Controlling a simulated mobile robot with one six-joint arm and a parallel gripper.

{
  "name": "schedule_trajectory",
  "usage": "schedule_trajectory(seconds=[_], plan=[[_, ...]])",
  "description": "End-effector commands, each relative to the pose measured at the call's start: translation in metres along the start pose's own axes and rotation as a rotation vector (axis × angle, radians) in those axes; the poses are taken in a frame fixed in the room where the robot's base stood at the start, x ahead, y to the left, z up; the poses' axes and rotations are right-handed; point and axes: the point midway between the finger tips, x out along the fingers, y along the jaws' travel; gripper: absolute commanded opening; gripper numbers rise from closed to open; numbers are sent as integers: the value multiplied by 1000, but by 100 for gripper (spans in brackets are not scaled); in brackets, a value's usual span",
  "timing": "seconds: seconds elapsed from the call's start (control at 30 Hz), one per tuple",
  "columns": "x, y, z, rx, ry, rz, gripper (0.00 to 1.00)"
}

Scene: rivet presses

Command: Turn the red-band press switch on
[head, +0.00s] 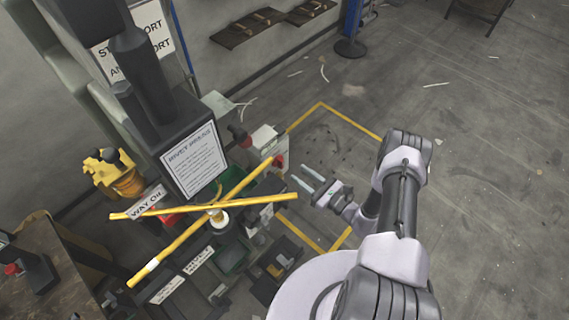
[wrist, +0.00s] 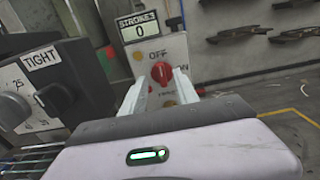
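The switch box (wrist: 148,52) fills the upper middle of the wrist view. It has a red rotary knob (wrist: 162,72), an OFF label above it and an ON label to its right. I cannot tell which label the knob points to. A counter marked STROKES on top reads 0. My gripper (wrist: 162,88) is open and empty, its two pale fingers on either side of the knob in view, apparently short of it. In the head view, my gripper (head: 303,178) is just right of the white switch box (head: 265,138). No red band is clearly visible.
The press (head: 160,110) has long crossed yellow bars (head: 245,203) left of my gripper. In the wrist view, a dark box marked TIGHT (wrist: 50,90) with knobs stands at left. Shelves (wrist: 260,32) hang on the back wall. Open floor (head: 480,180) lies to the right.

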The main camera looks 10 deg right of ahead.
Motion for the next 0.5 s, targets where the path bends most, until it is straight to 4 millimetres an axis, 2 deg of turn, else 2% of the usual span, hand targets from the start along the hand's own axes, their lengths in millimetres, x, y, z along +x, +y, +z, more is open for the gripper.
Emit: schedule_trajectory(seconds=[0.1, 0.2, 0.33, 0.5], plan=[[35, 1, -2, -3, -1, 6, 36], [57, 2, -2, -1, -1, 5, 36], [75, 1, -1, -2, 0, 4, 36], [83, 0, 0, 0, 0, 2, 36]])
